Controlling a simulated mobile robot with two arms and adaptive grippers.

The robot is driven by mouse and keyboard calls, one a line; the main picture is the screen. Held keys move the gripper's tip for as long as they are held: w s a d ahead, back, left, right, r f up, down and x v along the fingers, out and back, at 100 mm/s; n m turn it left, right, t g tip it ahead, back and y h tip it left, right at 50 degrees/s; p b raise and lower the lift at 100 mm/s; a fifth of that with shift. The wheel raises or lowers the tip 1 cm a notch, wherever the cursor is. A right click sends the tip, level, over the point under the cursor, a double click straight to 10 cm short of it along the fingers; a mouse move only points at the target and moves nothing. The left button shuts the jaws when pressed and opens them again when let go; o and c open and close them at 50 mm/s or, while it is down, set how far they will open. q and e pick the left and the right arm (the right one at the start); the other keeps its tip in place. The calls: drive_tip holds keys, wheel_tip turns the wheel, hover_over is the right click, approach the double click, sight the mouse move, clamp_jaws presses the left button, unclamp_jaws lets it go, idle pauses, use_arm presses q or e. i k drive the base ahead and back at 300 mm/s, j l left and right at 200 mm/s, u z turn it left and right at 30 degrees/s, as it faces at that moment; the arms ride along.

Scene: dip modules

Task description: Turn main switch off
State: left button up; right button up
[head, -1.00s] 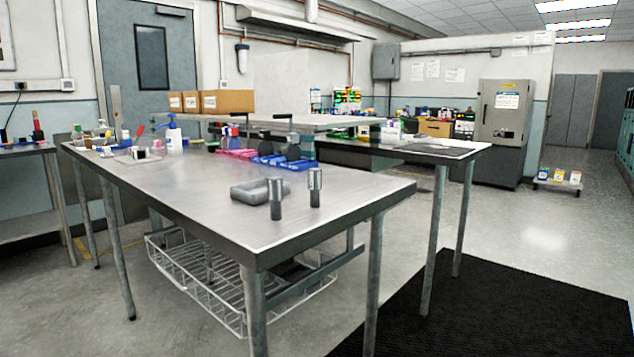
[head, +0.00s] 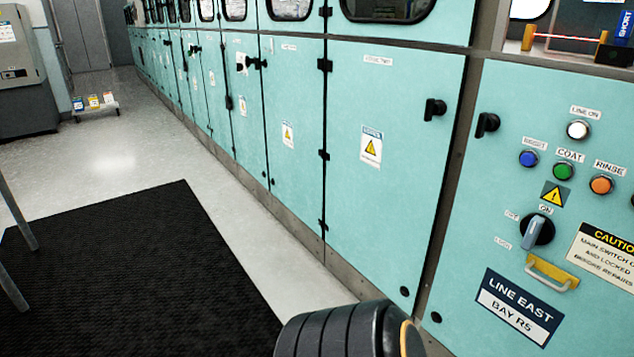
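The main switch (head: 537,230) is a rotary knob on the teal panel at the right of the head view. It has a black round base and a grey-blue handle. The handle stands roughly upright, leaning slightly right, toward the small label ON above it. Other small labels sit to its left; the upper one seems to read OFF. A yellow bracket with a pale handle (head: 553,273) is just below the switch. Neither of my grippers is in view. A dark ribbed rounded part at the bottom edge seems to be my own arm.
A caution sign (head: 605,254) and a LINE EAST BAY R5 plate (head: 516,307) are near the switch. White, blue, green and orange buttons (head: 563,172) sit above it. Teal cabinets (head: 385,150) run left. A black mat (head: 150,270) covers free floor.

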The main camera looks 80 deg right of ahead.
sight(536, 229)
drive_tip(key=z, duration=3.7)
